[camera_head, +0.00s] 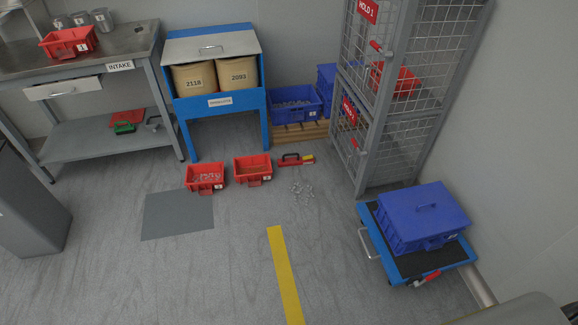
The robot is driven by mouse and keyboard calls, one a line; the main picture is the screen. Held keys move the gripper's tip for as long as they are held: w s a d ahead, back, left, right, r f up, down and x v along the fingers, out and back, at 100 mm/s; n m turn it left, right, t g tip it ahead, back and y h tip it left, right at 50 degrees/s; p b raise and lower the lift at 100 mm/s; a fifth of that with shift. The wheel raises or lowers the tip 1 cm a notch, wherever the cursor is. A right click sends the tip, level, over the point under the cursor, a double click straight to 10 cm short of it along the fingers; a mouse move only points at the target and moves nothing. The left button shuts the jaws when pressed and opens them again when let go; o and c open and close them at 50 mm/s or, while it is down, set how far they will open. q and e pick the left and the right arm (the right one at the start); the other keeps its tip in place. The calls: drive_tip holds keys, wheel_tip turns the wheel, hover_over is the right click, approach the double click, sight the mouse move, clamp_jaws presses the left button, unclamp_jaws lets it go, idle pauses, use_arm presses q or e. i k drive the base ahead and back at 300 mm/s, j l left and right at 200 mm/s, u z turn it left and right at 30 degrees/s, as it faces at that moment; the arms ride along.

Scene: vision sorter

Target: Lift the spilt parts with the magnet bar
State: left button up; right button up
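The spilt parts (302,190) are a small loose cluster of shiny metal pieces on the grey floor. What looks like the magnet bar (296,160), a red bar with a black handle and a yellow end, lies on the floor just behind them, apart from them. Two red bins stand on the floor to the left: one (205,187) holds metal parts, and the other (253,179) stands closer to the spill, its contents unclear. Neither of my grippers shows in this view.
A blue lidded crate (422,216) sits on a blue trolley (366,211) at right. The wire cage (361,130) stands behind the spill at right. A blue stand (215,110) and the intake bench (83,77) are at back left. Floor around the yellow stripe (285,275) is clear.

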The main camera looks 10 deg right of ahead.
sight(298, 161)
drive_tip(key=i+z, duration=0.15)
drive_tip(key=i, duration=1.45)
